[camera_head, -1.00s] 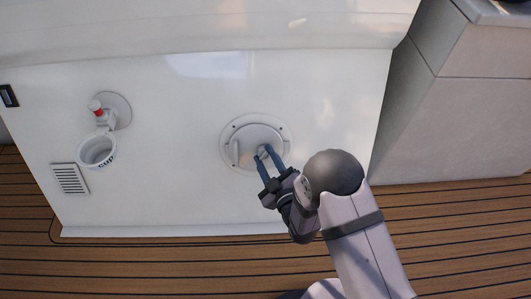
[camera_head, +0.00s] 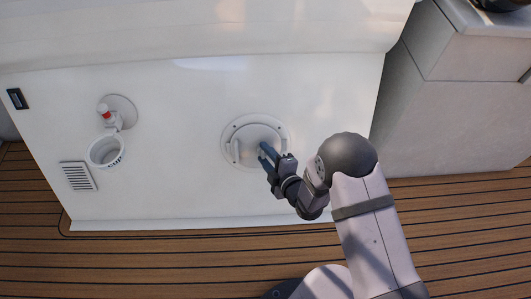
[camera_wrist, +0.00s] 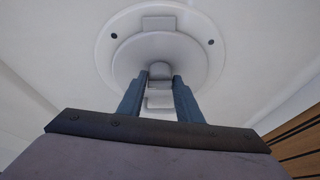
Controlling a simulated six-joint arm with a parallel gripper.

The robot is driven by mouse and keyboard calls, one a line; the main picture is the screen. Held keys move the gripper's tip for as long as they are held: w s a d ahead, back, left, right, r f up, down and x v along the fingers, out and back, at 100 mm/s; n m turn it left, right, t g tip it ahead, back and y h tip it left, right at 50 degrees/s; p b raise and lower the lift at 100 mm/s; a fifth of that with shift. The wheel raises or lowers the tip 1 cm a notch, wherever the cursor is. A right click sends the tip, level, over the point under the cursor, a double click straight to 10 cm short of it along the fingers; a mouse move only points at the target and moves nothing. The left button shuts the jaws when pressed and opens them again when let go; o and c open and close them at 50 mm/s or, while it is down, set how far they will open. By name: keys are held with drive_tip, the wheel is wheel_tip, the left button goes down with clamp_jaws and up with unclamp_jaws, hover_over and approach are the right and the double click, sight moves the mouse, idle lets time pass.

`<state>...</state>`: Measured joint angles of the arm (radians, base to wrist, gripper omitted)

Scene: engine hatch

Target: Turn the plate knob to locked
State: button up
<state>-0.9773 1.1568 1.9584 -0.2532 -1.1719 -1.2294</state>
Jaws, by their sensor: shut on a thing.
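The round white plate (camera_head: 236,131) is set in the white hatch panel, with a raised bar handle (camera_head: 236,150) on its left side. The handle also shows in the wrist view (camera_wrist: 159,23), at the top of the disc. My gripper (camera_head: 263,150) reaches the plate's right part from the lower right. In the wrist view my gripper (camera_wrist: 160,84) has one blue finger on each side of the small grey plate knob (camera_wrist: 160,72) and is shut on it. The fingers mostly hide the knob in the head view. I cannot read any lock marking.
Left on the panel are a red-tipped fitting (camera_head: 107,112), a white cup holder (camera_head: 107,151) and a vent grille (camera_head: 77,176). A grey cabinet (camera_head: 455,110) stands at the right. Wooden deck (camera_head: 170,262) lies below. The panel around the plate is clear.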

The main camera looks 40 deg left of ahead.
drive_tip(key=shift+w+r, duration=0.15)
drive_tip(key=shift+w, duration=0.1)
drive_tip(key=o, duration=1)
drive_tip(key=shift+s, duration=0.1)
drive_tip(key=p+v, duration=0.2)
drive_tip(key=v, duration=0.5)
drive_tip(key=shift+d, duration=0.15)
